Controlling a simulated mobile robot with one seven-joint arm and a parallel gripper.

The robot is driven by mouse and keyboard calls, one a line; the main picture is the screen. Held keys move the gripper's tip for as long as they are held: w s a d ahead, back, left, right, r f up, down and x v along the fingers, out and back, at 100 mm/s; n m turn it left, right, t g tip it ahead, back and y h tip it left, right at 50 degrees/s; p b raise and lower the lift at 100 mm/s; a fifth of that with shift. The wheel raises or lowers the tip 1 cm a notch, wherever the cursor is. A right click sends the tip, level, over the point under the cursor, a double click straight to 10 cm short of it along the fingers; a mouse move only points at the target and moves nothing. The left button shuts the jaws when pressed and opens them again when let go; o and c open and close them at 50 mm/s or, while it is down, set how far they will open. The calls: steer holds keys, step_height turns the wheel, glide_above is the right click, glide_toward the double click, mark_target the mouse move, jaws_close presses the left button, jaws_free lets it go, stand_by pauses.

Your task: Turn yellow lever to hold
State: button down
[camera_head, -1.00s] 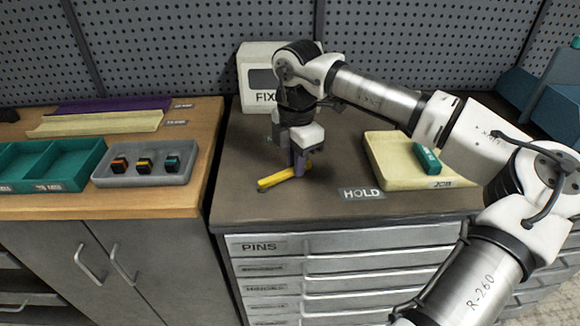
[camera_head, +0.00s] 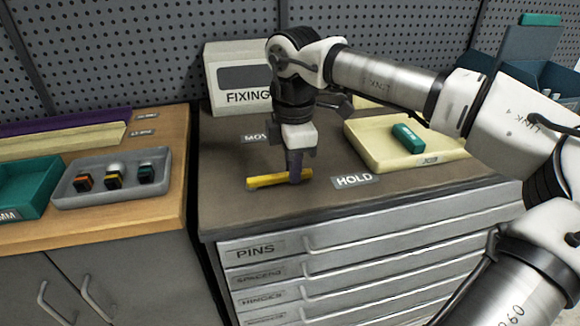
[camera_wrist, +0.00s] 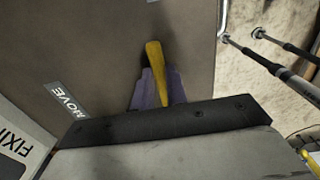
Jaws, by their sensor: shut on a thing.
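The yellow lever (camera_head: 268,181) lies low over the brown top of the drawer cabinet, its long part reaching left from my gripper (camera_head: 296,168). My gripper points down and is shut on the lever near its right end. In the wrist view, the yellow lever (camera_wrist: 156,70) runs between the purple fingers of my gripper (camera_wrist: 153,90); its lower end is hidden behind the dark gripper body. The HOLD label (camera_head: 353,180) lies right of the lever's right end, apart from it.
A cream tray (camera_head: 378,158) with a green block (camera_head: 408,138) stands right of my gripper. The white FIXING box (camera_head: 236,80) stands behind. A grey tray (camera_head: 82,199) with small blocks is on the wooden bench at left. The cabinet top's front is clear.

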steer(key=shift+s, duration=0.1)
stand_by(0.4)
steer(key=c, duration=1.4)
jaws_free()
step_height(320, 180, up, 14)
steer(key=shift+s+f, duration=0.1)
steer(key=shift+f, duration=0.05)
